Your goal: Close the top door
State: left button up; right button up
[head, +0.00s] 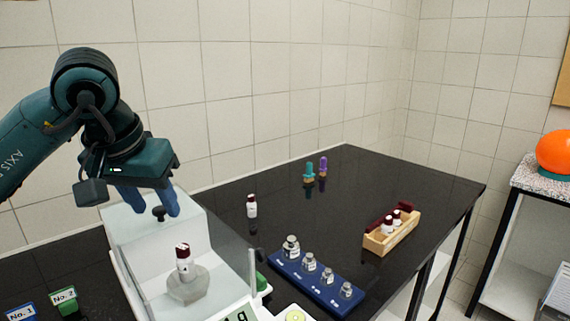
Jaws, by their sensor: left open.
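A white balance with clear glass walls (234,265) stands at the front left of the black table. A pale, see-through panel with a dark knob (159,213) shows at its back upper part and looks like the top door (125,212). I cannot tell exactly how far the door is slid. My left gripper (150,212) comes from the upper left, pointing down with blue fingers open. Its fingertips are close around the knob in the picture; I cannot tell whether they touch it. A dark-capped vial (184,264) stands on the pan inside the chamber. My right gripper is out of view.
A blue weight block (315,283) with several metal weights lies right of the balance. A vial (252,206) stands behind it. A wooden vial rack (392,238) and teal and purple items (309,171) are farther off. Number tags (64,300) are at lower left.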

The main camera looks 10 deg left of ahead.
aim_at(159, 211)
jog(key=k, duration=1)
